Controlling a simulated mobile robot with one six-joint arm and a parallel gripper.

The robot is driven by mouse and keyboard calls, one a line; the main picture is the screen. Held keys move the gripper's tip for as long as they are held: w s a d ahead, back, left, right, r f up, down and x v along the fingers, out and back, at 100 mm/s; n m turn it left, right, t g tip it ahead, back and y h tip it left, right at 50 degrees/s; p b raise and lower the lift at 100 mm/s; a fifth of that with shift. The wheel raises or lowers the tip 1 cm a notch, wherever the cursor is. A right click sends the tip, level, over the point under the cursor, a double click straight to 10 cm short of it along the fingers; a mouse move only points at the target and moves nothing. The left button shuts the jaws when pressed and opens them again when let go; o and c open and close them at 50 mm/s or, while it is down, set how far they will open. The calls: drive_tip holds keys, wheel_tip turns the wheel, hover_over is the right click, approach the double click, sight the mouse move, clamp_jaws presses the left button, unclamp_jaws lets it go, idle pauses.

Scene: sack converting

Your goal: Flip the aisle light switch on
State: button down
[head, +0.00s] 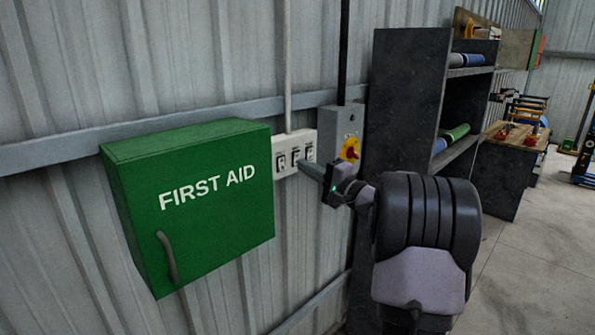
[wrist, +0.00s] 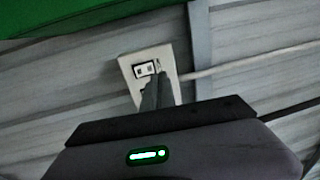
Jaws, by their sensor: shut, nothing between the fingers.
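A white switch panel (head: 282,144) with several rocker switches is fixed to the corrugated wall, between the first aid cabinet and a grey isolator box. My gripper (head: 303,166) is shut and empty, its fingertips at the panel's lower right part. In the wrist view the panel (wrist: 128,68) lies straight ahead, and my shut fingers (wrist: 161,78) overlap its right half. One switch shows just left of the fingertips; the others are hidden or hard to make out. I cannot tell whether the fingertips touch a switch, nor which switch is the aisle light or its position.
The green first aid cabinet (head: 190,205) juts out left of the panel. The grey isolator box (head: 331,130) with its red and yellow knob (head: 350,150) stands close on the right. A dark shelf unit (head: 405,90) is beyond it. Open floor (head: 515,255) lies to the right.

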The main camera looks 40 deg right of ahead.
drive_tip(key=s+d, duration=0.1)
drive_tip(key=s, duration=0.5)
drive_tip(key=shift+s+r, duration=0.3)
drive_tip(key=shift+r, duration=0.05)
